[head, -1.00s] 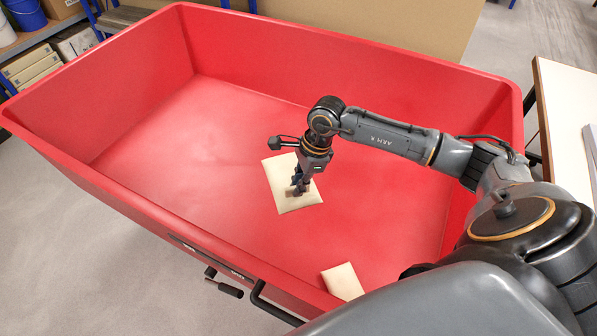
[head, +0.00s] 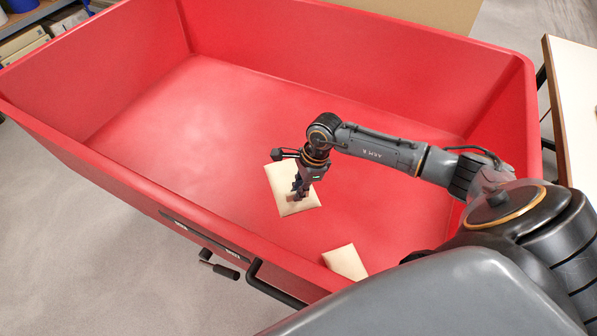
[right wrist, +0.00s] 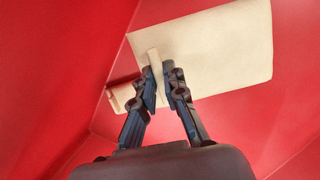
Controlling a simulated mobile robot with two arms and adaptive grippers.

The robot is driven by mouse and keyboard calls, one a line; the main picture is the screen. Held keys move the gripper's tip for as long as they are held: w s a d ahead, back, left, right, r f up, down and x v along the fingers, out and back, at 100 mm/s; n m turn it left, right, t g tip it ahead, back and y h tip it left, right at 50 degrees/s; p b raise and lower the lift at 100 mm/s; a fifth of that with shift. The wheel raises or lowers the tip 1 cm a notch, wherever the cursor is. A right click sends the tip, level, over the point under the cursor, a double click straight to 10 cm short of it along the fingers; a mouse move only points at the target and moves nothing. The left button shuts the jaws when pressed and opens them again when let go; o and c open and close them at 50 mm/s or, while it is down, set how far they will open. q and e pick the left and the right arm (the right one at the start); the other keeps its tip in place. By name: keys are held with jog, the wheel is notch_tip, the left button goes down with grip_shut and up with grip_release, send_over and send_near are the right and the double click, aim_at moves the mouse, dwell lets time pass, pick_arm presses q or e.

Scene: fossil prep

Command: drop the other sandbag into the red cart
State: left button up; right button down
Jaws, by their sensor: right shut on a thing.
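My right gripper (head: 298,190) is over the inside of the red cart (head: 150,115). It is shut on a cream sandbag (head: 283,180), gripping a tan tab on it. In the right wrist view the fingers (right wrist: 164,82) pinch the tab, and the broad face of the sandbag (right wrist: 225,50) spreads out behind them. Whether this bag touches the cart floor is hard to tell. Another cream sandbag (head: 345,262) lies in the cart near its front wall, partly hidden by my own body. My left gripper is not in view.
The cart floor to the left of the held bag is bare. The cart has high walls, with a black handle (head: 272,285) on the front side. A white-topped table (head: 577,100) stands to the right of the cart. Shelving with boxes (head: 25,42) is at the upper left.

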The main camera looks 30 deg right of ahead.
notch_tip(320, 180, down, 17)
jog(key=b, duration=1)
jog(key=shift+w+r, duration=0.15)
jog(key=shift+r, duration=0.05)
jog(key=c, duration=1.3)
grip_release()
jog(key=shift+c, duration=0.2)
jog(key=r+p, duration=0.2)
jog(key=r, duration=0.2)
jog(key=r+p, duration=0.3)
jog(key=r, duration=0.1)
jog(key=r+p, duration=0.2)
jog(key=r, duration=0.2)
jog(key=shift+s+p, duration=0.25)
jog(key=shift+p, duration=0.15)
jog(key=shift+f, duration=0.15)
